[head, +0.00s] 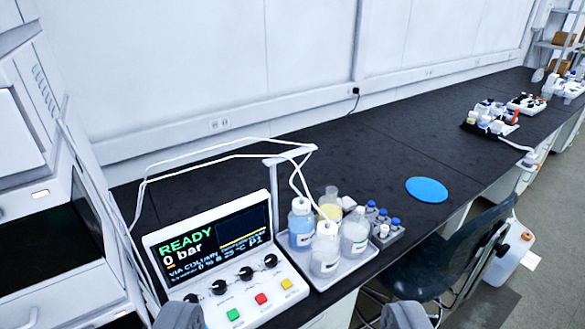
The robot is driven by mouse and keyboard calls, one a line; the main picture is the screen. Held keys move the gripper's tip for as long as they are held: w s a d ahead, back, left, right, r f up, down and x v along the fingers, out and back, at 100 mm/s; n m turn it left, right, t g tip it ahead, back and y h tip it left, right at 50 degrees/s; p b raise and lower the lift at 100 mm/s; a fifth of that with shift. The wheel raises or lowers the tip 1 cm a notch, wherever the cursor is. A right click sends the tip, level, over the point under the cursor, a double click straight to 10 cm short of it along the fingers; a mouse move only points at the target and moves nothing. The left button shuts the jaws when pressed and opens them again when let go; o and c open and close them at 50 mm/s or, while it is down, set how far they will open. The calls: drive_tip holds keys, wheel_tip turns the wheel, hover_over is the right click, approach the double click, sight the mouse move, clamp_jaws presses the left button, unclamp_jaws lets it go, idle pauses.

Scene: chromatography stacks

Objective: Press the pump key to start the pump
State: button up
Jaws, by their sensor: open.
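The pump controller (155,240) stands on the black bench at the lower left, a white box with a tilted screen (205,247) reading "READY" and "0 bar" in green and white. Below the screen are several black knobs (246,273) and a row of three square keys: green (233,314), red (261,298) and yellow (287,283). I cannot read which one is labelled as the pump key. My gripper (292,319) is open at the bottom edge, with its two grey fingers far apart. The keys appear between the fingers, above their tips in the picture; contact is not visible.
A tray (352,262) of capped bottles stands right of the controller, with white tubing (235,152) arching above. A blue disc (427,190) lies on the bench (350,150). A dark chair (440,255) stands in front. White instruments (35,200) fill the left.

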clamp_jaws()
idle(1.5)
